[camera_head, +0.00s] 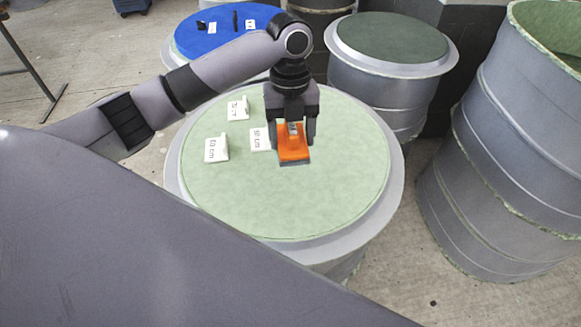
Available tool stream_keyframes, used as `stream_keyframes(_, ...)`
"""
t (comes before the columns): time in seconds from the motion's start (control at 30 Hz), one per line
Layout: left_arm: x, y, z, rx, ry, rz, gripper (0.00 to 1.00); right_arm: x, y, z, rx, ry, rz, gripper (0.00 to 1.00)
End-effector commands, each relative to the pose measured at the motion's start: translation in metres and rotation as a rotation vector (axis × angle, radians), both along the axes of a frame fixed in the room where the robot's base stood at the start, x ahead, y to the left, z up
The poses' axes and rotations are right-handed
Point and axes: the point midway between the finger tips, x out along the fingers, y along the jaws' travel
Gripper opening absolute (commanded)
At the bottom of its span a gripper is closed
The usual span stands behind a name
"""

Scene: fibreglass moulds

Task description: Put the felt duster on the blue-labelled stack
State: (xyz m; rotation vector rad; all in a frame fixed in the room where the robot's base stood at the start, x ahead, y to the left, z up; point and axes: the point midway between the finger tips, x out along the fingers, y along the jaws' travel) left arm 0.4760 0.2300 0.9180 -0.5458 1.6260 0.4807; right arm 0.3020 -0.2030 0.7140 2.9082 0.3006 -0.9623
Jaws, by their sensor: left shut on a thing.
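The felt duster (294,152), orange with a grey felt underside, is between the fingers of my left gripper (293,138), which is shut on it. The duster is over the right middle of a round green-topped stack (330,195); I cannot tell whether it touches the surface. A stack with a blue top (195,42) stands at the back left, partly behind my left arm. I see no separate blue label. My right gripper is not in view.
White cards (217,149) with black lettering stand on the green top, left of the duster. Small cards and dark items (235,20) are on the blue top. A dark-green-topped mould (390,38) stands behind right, and tall grey moulds (500,160) fill the right side.

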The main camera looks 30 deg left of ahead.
Motion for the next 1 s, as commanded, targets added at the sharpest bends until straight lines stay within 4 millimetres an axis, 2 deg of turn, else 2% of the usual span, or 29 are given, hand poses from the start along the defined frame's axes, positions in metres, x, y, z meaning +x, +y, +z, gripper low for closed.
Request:
stream_keyframes(0.1, -0.001, 0.0, -0.033, 0.0, 0.005, 0.001, 0.41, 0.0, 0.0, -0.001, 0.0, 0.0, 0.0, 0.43)
stream_keyframes(0.3, 0.0, 0.0, -0.069, 0.0, 0.0, 0.001, 0.41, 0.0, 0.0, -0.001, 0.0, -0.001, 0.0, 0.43)
stream_keyframes(0.53, 0.0, 0.0, -0.086, -0.001, 0.001, 0.0, 0.41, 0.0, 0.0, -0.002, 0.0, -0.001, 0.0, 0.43)
stream_keyframes(0.77, 0.0, 0.0, -0.118, 0.0, 0.0, 0.0, 0.41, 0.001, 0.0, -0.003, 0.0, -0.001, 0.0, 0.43)
stream_keyframes(1.0, 0.0, 0.0, -0.12, 0.0, -0.003, 0.0, 0.41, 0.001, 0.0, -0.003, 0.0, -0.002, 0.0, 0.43)
